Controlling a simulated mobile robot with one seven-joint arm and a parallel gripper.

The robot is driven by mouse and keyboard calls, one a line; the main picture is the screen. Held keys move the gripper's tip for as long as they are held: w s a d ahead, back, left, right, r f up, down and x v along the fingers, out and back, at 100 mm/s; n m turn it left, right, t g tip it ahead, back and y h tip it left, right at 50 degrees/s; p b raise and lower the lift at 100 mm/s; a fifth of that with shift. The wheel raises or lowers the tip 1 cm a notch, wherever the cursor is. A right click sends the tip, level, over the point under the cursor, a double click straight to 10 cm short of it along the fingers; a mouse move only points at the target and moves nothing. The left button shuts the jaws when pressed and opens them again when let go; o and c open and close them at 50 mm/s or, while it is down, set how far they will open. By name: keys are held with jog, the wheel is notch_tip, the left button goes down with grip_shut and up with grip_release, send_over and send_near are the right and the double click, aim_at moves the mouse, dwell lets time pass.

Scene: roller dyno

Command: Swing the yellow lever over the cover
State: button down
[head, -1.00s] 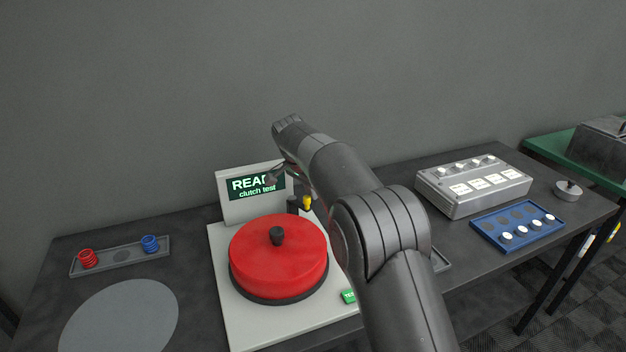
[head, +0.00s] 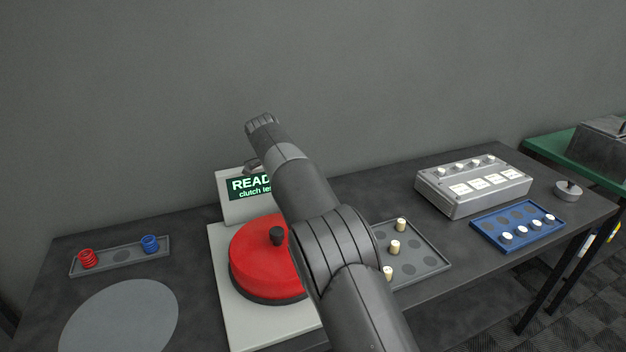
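The red round cover (head: 262,252) with a black knob (head: 278,236) sits on the pale dyno base (head: 236,318), left of my arm. Its right side is hidden behind my arm. The yellow lever is not visible now; my arm covers the place at the cover's back right where it stood a second ago. A screen (head: 247,187) behind the cover is partly hidden too. My gripper is not clearly seen; the far end of my arm reaches up and back near the screen, and its fingers are hidden.
A grey tray (head: 430,262) with several cream pegs lies right of my arm. A metal box (head: 459,205) and blue tray (head: 486,232) stand further right. At left are a tray with red (head: 87,258) and blue (head: 150,244) springs and a grey disc (head: 122,318).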

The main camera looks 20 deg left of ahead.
jog(key=shift+s+a, duration=0.2)
jog(key=shift+a, duration=0.15)
dwell(0.4)
jog(key=shift+d, duration=0.1)
jog(key=d, duration=0.1)
jog(key=w+d, duration=0.1)
jog(key=d, duration=0.1)
jog(key=shift+d, duration=0.15)
jog(key=w+v, duration=0.1)
jog(key=v, duration=0.8)
jog(key=shift+s+r, duration=0.15)
jog(key=shift+r, duration=0.3)
